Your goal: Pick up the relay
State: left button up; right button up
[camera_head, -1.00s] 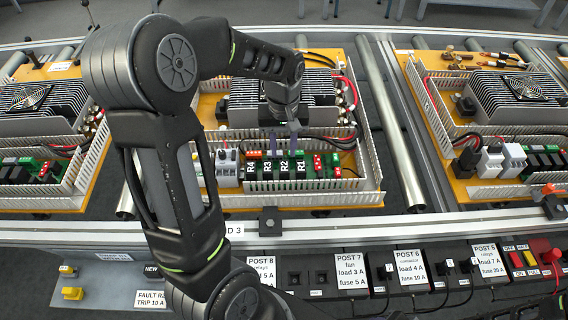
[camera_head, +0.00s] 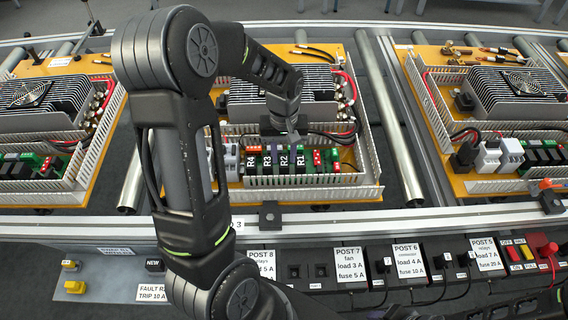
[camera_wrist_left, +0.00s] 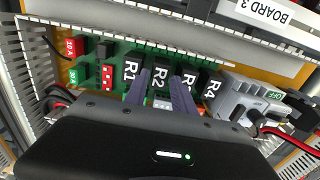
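Black relays marked R4 (camera_head: 250,167), R3 (camera_head: 267,162), R2 (camera_head: 284,162) and R1 (camera_head: 300,162) stand in a row on the green strip of the middle board. My left gripper (camera_head: 283,146) is over this row, pointing down. In the left wrist view its two dark fingers (camera_wrist_left: 161,95) are apart, one on each side of the R2 relay (camera_wrist_left: 159,77). R1 (camera_wrist_left: 130,74) and R3 (camera_wrist_left: 188,79) lie just outside the fingers. I cannot tell whether the fingers touch R2. My right gripper is not in view.
White slotted duct walls (camera_head: 371,160) surround the board, with a finned heat sink (camera_head: 240,103) behind the relays. A grey-white block (camera_wrist_left: 250,98) stands beside R4. A black part marked NEW (camera_head: 154,265) lies on the front left panel.

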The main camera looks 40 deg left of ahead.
aim_at(284, 161)
pick_arm(q)
jog(key=shift+f, duration=1.6)
grip_shut()
